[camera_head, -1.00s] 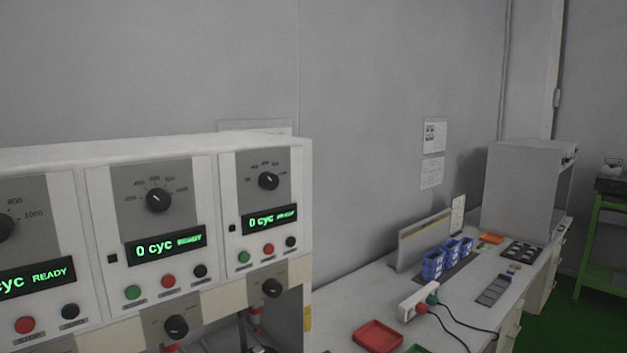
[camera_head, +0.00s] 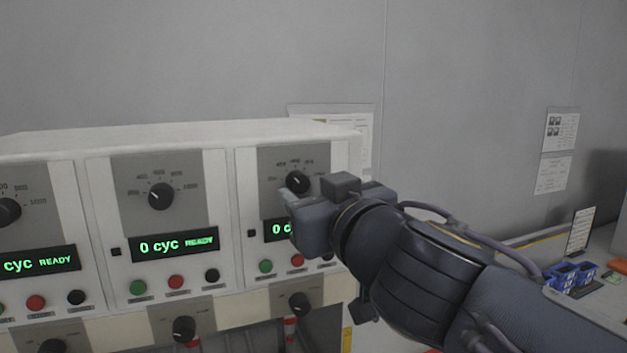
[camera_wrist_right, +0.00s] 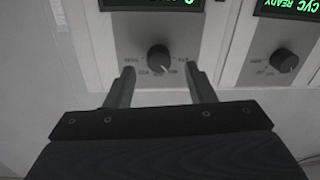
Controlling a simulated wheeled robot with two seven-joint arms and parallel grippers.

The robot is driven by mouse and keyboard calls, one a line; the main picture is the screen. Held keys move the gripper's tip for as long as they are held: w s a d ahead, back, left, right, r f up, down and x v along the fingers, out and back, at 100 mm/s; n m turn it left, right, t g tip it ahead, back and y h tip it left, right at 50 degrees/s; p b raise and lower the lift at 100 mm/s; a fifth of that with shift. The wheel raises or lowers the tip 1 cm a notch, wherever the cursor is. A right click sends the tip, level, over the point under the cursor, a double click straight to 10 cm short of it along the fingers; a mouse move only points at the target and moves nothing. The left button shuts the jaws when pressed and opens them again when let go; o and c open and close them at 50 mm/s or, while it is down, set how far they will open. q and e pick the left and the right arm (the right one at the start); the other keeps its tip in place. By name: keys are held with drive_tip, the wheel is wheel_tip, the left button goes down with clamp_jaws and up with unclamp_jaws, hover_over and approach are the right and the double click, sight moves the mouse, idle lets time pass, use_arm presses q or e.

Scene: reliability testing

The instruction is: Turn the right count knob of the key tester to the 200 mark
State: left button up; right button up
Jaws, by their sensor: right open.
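The key tester (camera_head: 225,200) is a white cabinet with several channels side by side. Its right count knob (camera_head: 298,181), black and round on a grey plate, sits at the top of the rightmost channel. In the right wrist view, turned upside down, this knob (camera_wrist_right: 158,58) lies ahead of and between the fingertips, with printed marks around it and a pale pointer line. My right gripper (camera_wrist_right: 160,82) is open and empty, apart from the knob as far as I can tell. In the head view the right gripper (camera_head: 287,208) covers part of that channel's display. My left gripper is out of view.
The middle count knob (camera_head: 161,196) and its display (camera_head: 174,244) are to the left. Green, red and black buttons sit below the displays, with lower knobs (camera_head: 183,328) beneath. A bench with blue bins (camera_head: 571,275) is at right. The wall behind is bare apart from posted sheets.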

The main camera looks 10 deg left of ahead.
sight(301, 185)
drive_tip(key=shift+p+x, duration=0.3)
drive_tip(key=shift+x, duration=1.3)
drive_tip(key=shift+d, duration=0.1)
drive_tip(key=shift+c, duration=0.3)
drive_tip(key=c, duration=0.9)
drive_tip(key=n+b, duration=0.1)
drive_tip(key=n, duration=0.2)
drive_tip(key=shift+n, duration=2.3)
